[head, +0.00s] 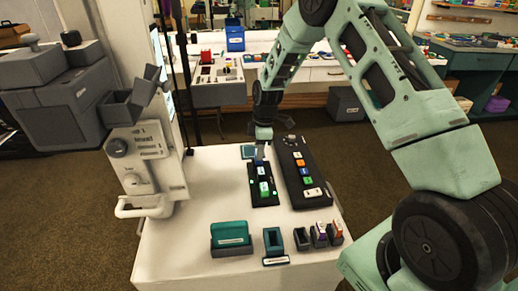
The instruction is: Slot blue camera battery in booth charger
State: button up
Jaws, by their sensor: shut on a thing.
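The black booth charger (268,200) lies on the white table, left of a longer black panel. Green blocks (264,188) sit in its middle and near part, with small green lights along its edges. My gripper (260,152) points down over the charger's far end and is shut. A small blue piece (261,170), likely the blue camera battery, shows just below the fingertips at the charger's far part. The fingers and small scale hide where they grip it, and I cannot tell whether it is seated in a slot.
A black panel (313,196) with coloured blocks lies close on the right. A teal-edged pad (248,151) lies behind the charger. Teal holders (231,238) and small dark bins (320,236) line the front. A grey-white machine (142,165) stands left. The table's left middle is clear.

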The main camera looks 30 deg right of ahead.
jog(key=shift+f, duration=0.5)
jog(key=shift+f+b, duration=0.2)
jog(key=shift+b, duration=0.2)
jog(key=shift+f, duration=0.3)
dwell(0.3)
jog(key=o, duration=1.1)
jog(key=shift+r+p, duration=2.2)
jog(key=shift+r, duration=1.35)
